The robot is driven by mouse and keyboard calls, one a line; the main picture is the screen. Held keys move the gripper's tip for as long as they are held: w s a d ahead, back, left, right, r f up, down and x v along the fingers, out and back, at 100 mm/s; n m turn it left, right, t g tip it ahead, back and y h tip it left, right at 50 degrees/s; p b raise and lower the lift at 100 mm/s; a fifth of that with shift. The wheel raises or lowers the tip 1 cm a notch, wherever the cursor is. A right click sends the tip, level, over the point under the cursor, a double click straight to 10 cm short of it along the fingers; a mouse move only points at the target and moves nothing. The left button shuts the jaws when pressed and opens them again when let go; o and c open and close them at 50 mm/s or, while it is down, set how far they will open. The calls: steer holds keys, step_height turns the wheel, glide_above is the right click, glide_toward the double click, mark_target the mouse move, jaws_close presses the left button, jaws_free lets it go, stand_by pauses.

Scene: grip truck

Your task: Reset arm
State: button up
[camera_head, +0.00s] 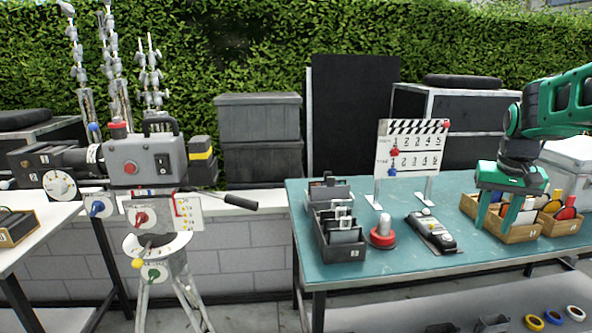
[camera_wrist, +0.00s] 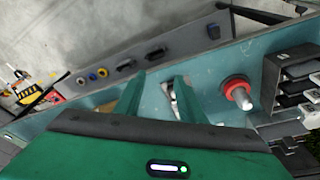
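My green gripper (camera_head: 497,210) is at the right of the head view, above the right part of the teal table (camera_head: 385,268). Its two fingers point down and stand apart. In the wrist view my gripper (camera_wrist: 160,92) also shows its fingers apart, with nothing visible held between them. In the head view the fingers overlap the wooden boxes behind them; I cannot tell whether they touch. A black and grey handheld device (camera_head: 432,232) lies on the table to the left of the gripper.
A clapperboard (camera_head: 412,150) stands at the table's back. A red-based button (camera_head: 382,232) and a dark tray (camera_head: 340,250) sit left. Wooden boxes (camera_head: 520,232) stand right. A camera on a tripod (camera_head: 146,160) is left of the table. The table's front right is clear.

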steer(key=s+a+f, duration=0.2)
steer(key=s, duration=0.8)
steer(key=s+a+f+m+g+y, duration=0.1)
steer(key=s+a+f, duration=0.1)
steer(key=s, duration=0.8)
steer(key=s+a+f+g, duration=0.1)
steer(key=s+f, duration=0.3)
steer(key=s, duration=0.6)
steer(key=shift+s+a, duration=0.4)
steer(key=shift+a, duration=0.45)
steer(key=shift+w+f, duration=0.3)
steer(key=shift+w, duration=0.35)
